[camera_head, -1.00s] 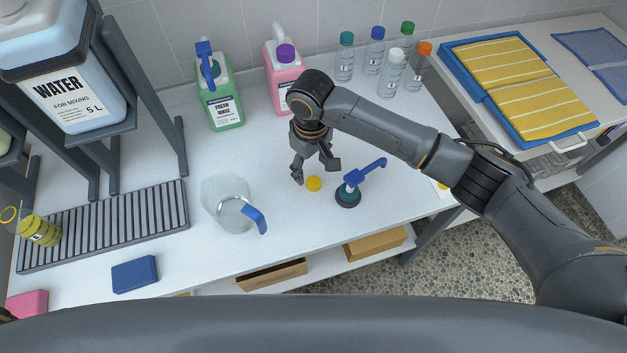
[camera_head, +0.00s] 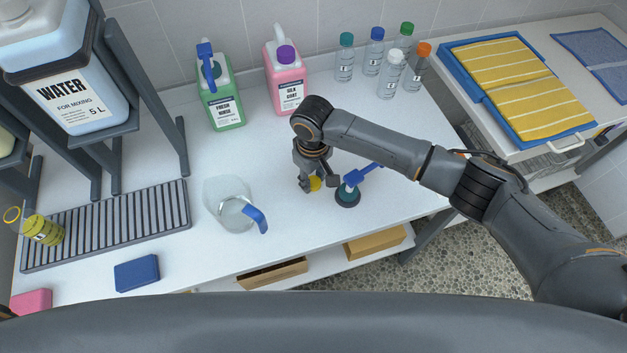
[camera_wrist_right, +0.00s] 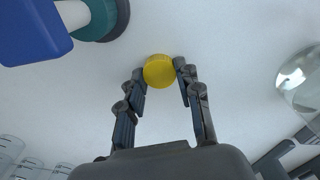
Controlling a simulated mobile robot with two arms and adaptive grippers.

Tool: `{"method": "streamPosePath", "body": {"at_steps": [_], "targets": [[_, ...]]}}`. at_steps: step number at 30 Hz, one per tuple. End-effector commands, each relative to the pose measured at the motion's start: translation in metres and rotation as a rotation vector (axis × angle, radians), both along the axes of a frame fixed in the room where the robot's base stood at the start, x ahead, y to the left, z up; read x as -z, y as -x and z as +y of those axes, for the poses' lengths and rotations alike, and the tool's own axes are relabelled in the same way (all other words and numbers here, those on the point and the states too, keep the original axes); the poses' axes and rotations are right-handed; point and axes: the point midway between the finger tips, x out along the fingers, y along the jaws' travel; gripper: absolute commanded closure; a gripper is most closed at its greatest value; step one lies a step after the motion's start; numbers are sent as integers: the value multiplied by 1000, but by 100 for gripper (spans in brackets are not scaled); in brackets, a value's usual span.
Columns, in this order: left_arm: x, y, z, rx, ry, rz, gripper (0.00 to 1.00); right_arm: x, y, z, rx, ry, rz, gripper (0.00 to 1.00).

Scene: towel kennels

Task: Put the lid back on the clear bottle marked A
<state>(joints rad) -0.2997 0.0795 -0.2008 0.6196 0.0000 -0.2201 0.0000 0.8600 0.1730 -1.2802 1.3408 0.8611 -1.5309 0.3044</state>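A round yellow lid (camera_head: 315,184) lies on the white counter, left of the blue-and-teal pump top. My right gripper (camera_head: 318,184) reaches down over it. In the right wrist view the lid (camera_wrist_right: 159,71) sits between the two fingertips (camera_wrist_right: 162,72), which appear to touch it on both sides. My left gripper is not in view.
Green (camera_head: 222,108) and pink (camera_head: 288,85) jugs and several capped clear bottles line the back. A blue sponge (camera_head: 137,273) lies front left.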

Motion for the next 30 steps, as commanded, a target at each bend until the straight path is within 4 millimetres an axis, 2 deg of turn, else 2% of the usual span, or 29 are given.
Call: {"method": "streamPosePath", "body": {"at_steps": [13, 17, 19, 27, 30], "targets": [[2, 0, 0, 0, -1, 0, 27, -4, 0, 0, 1, 0, 0, 76], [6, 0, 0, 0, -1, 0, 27, -18, -1, 0, 1, -2, -2, 76], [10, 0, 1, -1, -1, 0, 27, -31, -1, 0, 1, -3, -4, 76], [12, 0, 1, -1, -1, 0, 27, -93, 50, 16, -5, -5, -2, 76], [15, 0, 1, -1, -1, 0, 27, -102, 77, 24, -7, -4, 0, 76]]}}
